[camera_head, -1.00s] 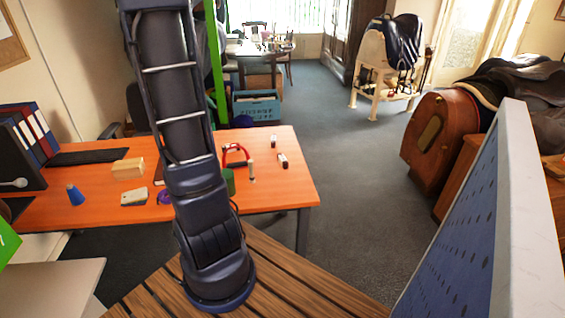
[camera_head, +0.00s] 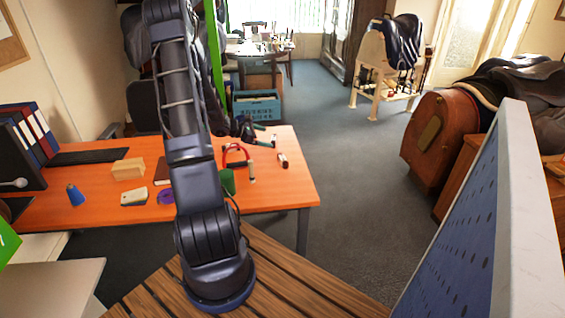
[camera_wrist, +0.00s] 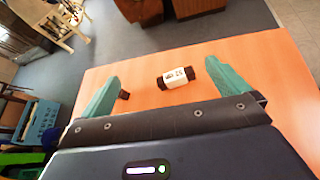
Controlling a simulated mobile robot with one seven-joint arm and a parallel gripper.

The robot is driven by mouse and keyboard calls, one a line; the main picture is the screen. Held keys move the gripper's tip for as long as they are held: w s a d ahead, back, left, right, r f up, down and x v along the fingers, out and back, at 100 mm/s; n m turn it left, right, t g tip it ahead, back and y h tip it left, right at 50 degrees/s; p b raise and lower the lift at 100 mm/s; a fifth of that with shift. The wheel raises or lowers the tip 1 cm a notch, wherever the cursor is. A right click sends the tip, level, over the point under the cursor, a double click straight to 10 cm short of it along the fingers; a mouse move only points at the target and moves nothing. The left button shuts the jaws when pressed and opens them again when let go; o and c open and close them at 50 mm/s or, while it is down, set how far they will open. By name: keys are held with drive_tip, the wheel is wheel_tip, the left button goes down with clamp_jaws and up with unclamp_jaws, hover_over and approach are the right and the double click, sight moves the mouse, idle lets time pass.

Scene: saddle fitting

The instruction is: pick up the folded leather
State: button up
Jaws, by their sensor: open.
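A small dark brown bundle with a white printed band, which looks like the folded leather (camera_wrist: 178,78), lies on the orange table in the wrist view, between and beyond my fingertips. It also shows in the head view (camera_head: 282,160) near the table's right edge. My gripper (camera_wrist: 161,72) is open and empty, its two green fingers spread above the table. In the head view my gripper (camera_head: 268,135) is over the table's far right part.
On the table (camera_head: 285,190) are a red horseshoe-shaped tool (camera_head: 236,152), a green cylinder (camera_head: 228,181), a wooden block (camera_head: 128,169) and a blue cone (camera_head: 75,195). A blue crate (camera_head: 257,107) stands on the floor beyond. A blue perforated panel (camera_head: 450,235) rises at the right.

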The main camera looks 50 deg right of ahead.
drive_tip(key=n, duration=0.2)
hover_over(281, 157)
drive_tip(key=w+a, duration=0.2)
drive_tip(key=a, duration=0.1)
wheel_tip(281, 157, down, 6)
drive_tip(key=shift+s+a+f+h, duration=0.1)
drive_tip(key=shift+s+f+h, duration=0.05)
drive_tip(key=shift+f, duration=0.8)
drive_tip(key=shift+s+a+f+h, duration=0.1)
drive_tip(key=shift+f+h, duration=0.05)
drive_tip(key=shift+f, duration=0.8)
wheel_tip(281, 157, down, 3)
drive_tip(key=shift+f, duration=0.1)
drive_tip(key=shift+x, duration=1.45)
drive_tip(key=shift+d, duration=0.1)
drive_tip(key=c, duration=0.8)
drive_tip(key=shift+r, duration=0.3)
wheel_tip(281, 157, up, 20)
